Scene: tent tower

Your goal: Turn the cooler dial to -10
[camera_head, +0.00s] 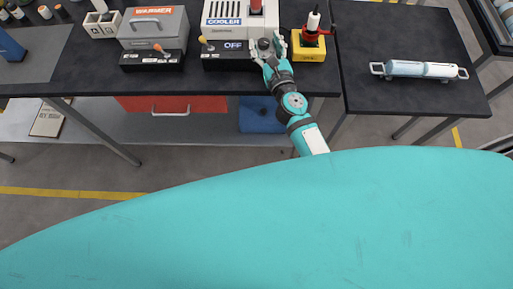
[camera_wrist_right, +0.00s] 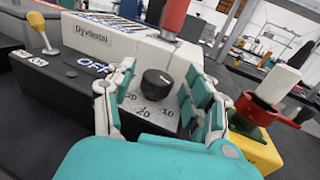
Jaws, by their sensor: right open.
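The cooler (camera_head: 230,18) is a white box with a black control base (camera_head: 225,58) at the back of the dark table. An "OFF" label (camera_wrist_right: 92,66) is on the base, left of the dial. My right gripper (camera_head: 267,43) is open, with its fingers (camera_wrist_right: 160,72) on either side of the dial. A gap shows on both sides in the right wrist view. My left gripper is not in view.
A yellow-handled lever (camera_wrist_right: 40,32) stands at the base's left end. The grey warmer (camera_head: 153,28) is left of the cooler. A yellow block with a red-and-white device (camera_head: 309,45) stands close to the right of my gripper. A cylinder with handles (camera_head: 420,69) lies on the right table.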

